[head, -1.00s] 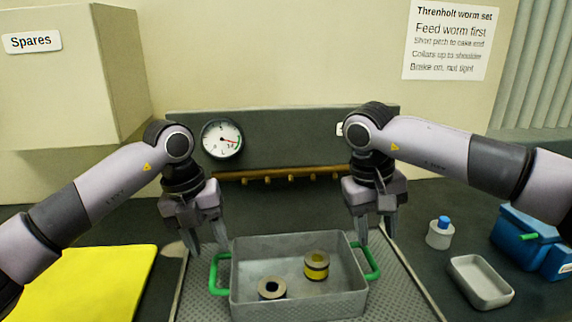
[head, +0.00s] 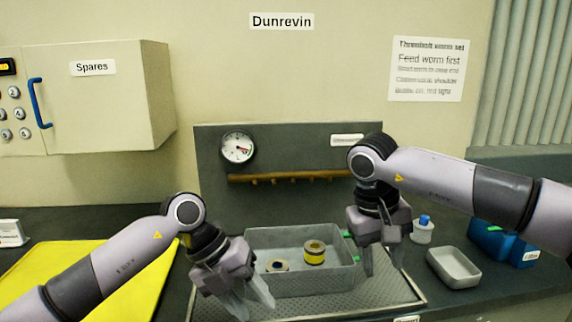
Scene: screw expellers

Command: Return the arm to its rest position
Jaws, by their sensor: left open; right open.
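My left gripper (head: 247,300) is open and empty, tilted down in front of the left end of the grey metal bin (head: 312,285). It hides that end of the bin. My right gripper (head: 382,268) is open and points down at the bin's right end, beside a green handle (head: 351,234). Whether it touches the bin I cannot tell. Inside the bin are a yellow-banded ring part (head: 314,253) and a grey ring part (head: 277,266), the second partly hidden.
A yellow mat (head: 60,275) lies at the left. A small grey tray (head: 454,267), a blue-capped bottle (head: 423,230) and a blue box (head: 493,242) stand at the right. Behind are a gauge (head: 238,147), a brown rail (head: 290,179) and a Spares cabinet (head: 105,105).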

